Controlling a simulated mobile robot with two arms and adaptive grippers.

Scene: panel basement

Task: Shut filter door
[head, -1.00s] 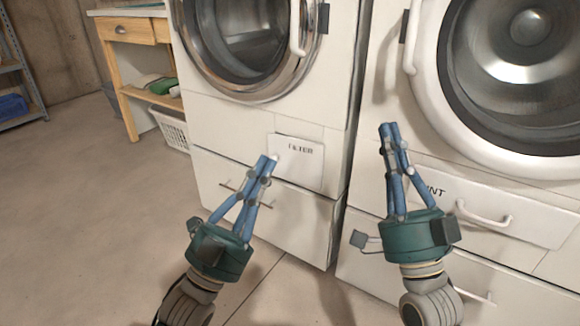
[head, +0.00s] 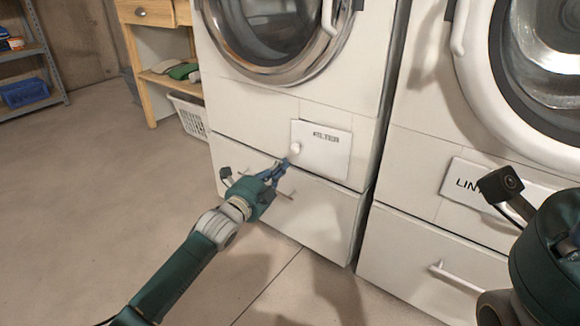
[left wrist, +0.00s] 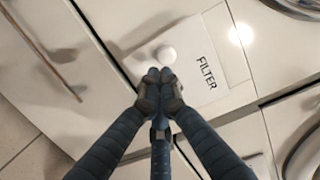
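The filter door (head: 325,154) is a small white panel marked FILTER on the lower front of the left white machine. It stands slightly proud of the front, looking a little ajar. Its round white knob (head: 295,148) is near its left edge. In the left wrist view the door (left wrist: 228,75) and knob (left wrist: 167,54) are just ahead of the fingers. My left gripper (head: 286,166) has its blue fingers together, empty, with the tips just below the knob; contact is unclear. In the wrist view its tips (left wrist: 158,76) meet. My right gripper's teal body (head: 550,250) is at the right edge, fingers hidden.
A drawer with a bar handle lies below the filter door, close to my left gripper. The right machine has a LINT panel (head: 470,180) and a lower drawer handle (head: 465,281). A wooden table (head: 150,60) and white basket (head: 190,115) stand at left. Floor at left is clear.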

